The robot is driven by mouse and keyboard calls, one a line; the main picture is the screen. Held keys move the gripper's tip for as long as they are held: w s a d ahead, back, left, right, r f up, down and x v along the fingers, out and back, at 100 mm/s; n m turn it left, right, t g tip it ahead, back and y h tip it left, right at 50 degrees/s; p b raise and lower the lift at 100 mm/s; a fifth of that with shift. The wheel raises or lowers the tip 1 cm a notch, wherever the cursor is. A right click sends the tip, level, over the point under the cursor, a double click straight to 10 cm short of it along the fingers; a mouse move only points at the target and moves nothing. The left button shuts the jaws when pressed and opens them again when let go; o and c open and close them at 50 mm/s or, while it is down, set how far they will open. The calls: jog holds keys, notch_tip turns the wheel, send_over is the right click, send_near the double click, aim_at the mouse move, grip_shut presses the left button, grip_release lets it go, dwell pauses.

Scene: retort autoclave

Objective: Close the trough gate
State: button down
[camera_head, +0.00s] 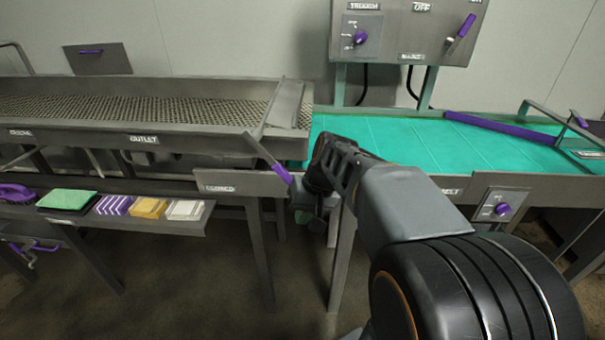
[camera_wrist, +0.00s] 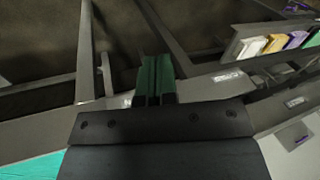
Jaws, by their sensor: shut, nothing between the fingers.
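The trough (camera_head: 190,122) is a long grey channel with a mesh floor on the left in the head view, labelled OUTLET on its front wall. A slanted grey plate (camera_head: 287,103) crosses its right end and seems to be the gate; I cannot tell whether it is open. A grey lever with a purple grip (camera_head: 273,162) slants down to the right from the trough's front right corner. My gripper (camera_head: 307,212) is low in front of the frame, just right of and below the lever's grip, partly hidden by my arm. In the wrist view its green fingers (camera_wrist: 155,80) are together and empty.
A teal belt (camera_head: 420,142) runs right of the trough, with a purple bar across it. A control box (camera_head: 405,30) stands behind. A purple knob (camera_head: 501,209) is on the belt's front. A low shelf (camera_head: 110,222) holds several coloured items.

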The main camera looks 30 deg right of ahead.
jog(key=w+d+r+m+t+y+p, duration=0.1)
jog(key=w+d+r+y, duration=0.2)
jog(key=d, duration=0.5)
jog(key=w+d+r+m+t+y+p, duration=0.1)
jog(key=w+d+r+t+y+p, duration=0.1)
jog(key=w+d, duration=0.3)
jog(key=d+r, duration=0.1)
jog(key=d, duration=0.2)
jog(key=shift+w+d+r+m+y, duration=0.2)
jog(key=shift+w+d+m+y, duration=0.1)
jog(key=shift+d+y, duration=0.1)
jog(key=shift+a, duration=0.15)
jog(key=p+x, duration=0.3)
jog(key=x, duration=1.1)
